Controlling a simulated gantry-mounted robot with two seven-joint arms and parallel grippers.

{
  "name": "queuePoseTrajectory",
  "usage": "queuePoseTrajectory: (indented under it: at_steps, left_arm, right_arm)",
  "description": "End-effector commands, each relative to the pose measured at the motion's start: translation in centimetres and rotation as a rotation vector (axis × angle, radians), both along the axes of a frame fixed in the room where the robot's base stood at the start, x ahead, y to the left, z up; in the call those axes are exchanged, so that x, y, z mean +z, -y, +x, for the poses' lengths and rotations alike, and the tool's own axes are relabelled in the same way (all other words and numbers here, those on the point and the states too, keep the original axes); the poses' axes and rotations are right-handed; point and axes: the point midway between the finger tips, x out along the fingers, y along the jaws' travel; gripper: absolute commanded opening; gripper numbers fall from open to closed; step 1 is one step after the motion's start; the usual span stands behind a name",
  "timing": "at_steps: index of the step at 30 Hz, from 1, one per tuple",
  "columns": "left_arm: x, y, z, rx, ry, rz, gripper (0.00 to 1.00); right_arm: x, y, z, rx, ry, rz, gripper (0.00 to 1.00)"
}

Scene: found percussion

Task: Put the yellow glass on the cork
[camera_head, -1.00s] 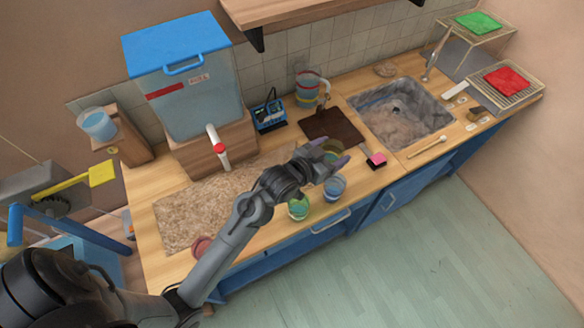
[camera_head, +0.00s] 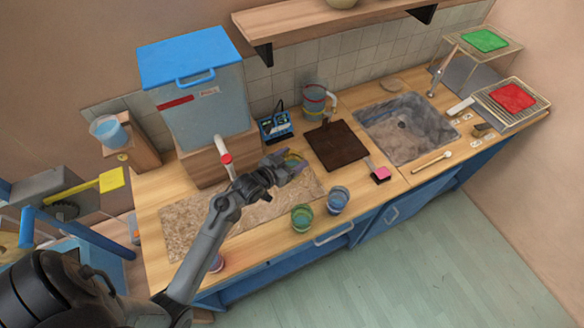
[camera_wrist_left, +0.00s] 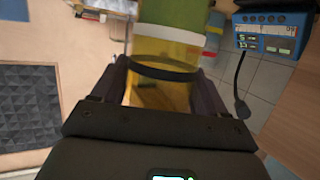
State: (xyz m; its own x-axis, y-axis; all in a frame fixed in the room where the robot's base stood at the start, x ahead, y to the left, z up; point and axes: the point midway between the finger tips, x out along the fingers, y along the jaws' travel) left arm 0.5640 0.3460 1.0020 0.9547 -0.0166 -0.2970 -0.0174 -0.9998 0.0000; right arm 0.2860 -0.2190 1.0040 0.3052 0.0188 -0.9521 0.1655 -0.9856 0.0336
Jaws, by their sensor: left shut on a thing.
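My left gripper (camera_head: 291,163) is shut on the yellow glass (camera_head: 292,156), holding it over the far right end of the cork, a tan speckled mat (camera_head: 190,226). The fingers partly hide the glass in the head view. In the left wrist view the yellow glass (camera_wrist_left: 165,92) sits between the two fingers, with a dark band around it and white and green areas above. I cannot tell how far its base is above the worktop. My right gripper is not in view.
A green glass (camera_head: 302,218) and a blue glass (camera_head: 338,200) stand near the front edge. A pinkish glass (camera_head: 216,263) stands by the mat's front edge. A dark board (camera_head: 338,146), blue meter (camera_head: 276,127) and tap tank (camera_head: 205,110) are nearby. The sink (camera_head: 408,128) is right.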

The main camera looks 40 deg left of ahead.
Motion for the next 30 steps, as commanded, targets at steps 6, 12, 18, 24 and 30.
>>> queuePoseTrajectory:
  at_steps: [6, 12, 18, 24, 30]
  left_arm:
    - [-1.2, 0.0, 0.1, 0.001, 0.002, -0.001, 0.24]
    - [-3.5, 0.0, 0.1, 0.001, 0.003, 0.0, 0.24]
    - [-4.2, 0.0, 0.1, 0.001, 0.005, 0.001, 0.24]
    - [-4.2, 0.0, 0.0, 0.001, 0.004, 0.001, 0.24]
    - [-4.6, 0.0, 0.0, 0.0, 0.001, 0.001, 0.81]
  right_arm:
    - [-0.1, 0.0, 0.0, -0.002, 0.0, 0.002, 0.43]
    - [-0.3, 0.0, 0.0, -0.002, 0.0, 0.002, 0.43]
    - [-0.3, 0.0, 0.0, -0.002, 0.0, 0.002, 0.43]
    - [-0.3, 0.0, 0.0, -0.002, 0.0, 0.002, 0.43]
    - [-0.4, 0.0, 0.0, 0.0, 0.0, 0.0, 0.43]
